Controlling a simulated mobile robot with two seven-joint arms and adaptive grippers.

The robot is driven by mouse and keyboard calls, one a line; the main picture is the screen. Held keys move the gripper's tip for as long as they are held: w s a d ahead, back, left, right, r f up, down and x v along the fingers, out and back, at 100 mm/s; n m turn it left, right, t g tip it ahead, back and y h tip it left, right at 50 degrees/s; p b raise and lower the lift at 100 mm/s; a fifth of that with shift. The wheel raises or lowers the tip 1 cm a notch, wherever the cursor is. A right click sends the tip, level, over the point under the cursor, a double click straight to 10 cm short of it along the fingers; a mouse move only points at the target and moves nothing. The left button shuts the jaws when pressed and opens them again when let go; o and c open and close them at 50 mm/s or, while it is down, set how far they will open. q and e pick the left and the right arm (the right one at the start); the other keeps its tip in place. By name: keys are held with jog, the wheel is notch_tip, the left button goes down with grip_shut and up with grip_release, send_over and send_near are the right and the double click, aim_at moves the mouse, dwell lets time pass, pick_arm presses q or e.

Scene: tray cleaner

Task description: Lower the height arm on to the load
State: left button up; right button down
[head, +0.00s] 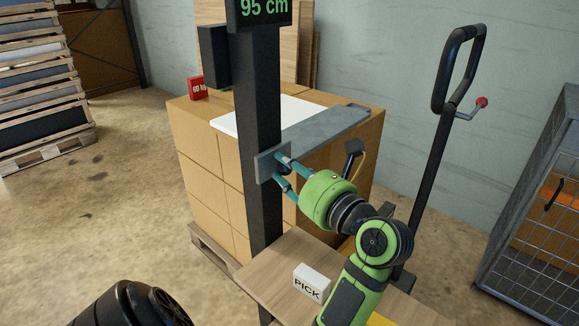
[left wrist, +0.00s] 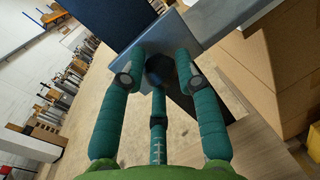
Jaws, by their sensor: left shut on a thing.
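The height arm (head: 325,130) is a flat grey bar on a dark upright post (head: 257,120). A display (head: 264,9) at the post's top reads 95 cm. The bar reaches over the load (head: 215,150), a stack of cardboard boxes. I cannot tell whether the bar touches the load's top or hangs just above it. My left gripper (head: 279,171) is shut at the bar's post end, its teal fingers around a dark knob. In the left wrist view the fingers (left wrist: 157,75) surround the knob (left wrist: 159,70) on the grey plate (left wrist: 150,45); the grip is partly hidden.
A white sheet (head: 235,118) and a red weight (head: 198,88) lie on the load. A wooden table (head: 265,275) with a white PICK block (head: 311,283) is in front. A pallet-truck handle (head: 432,160) and a wire cage (head: 530,200) stand right.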

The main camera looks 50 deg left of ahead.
pick_arm(q)
jog(key=o, duration=1)
notch_tip(320, 180, up, 10)
dwell(0.6)
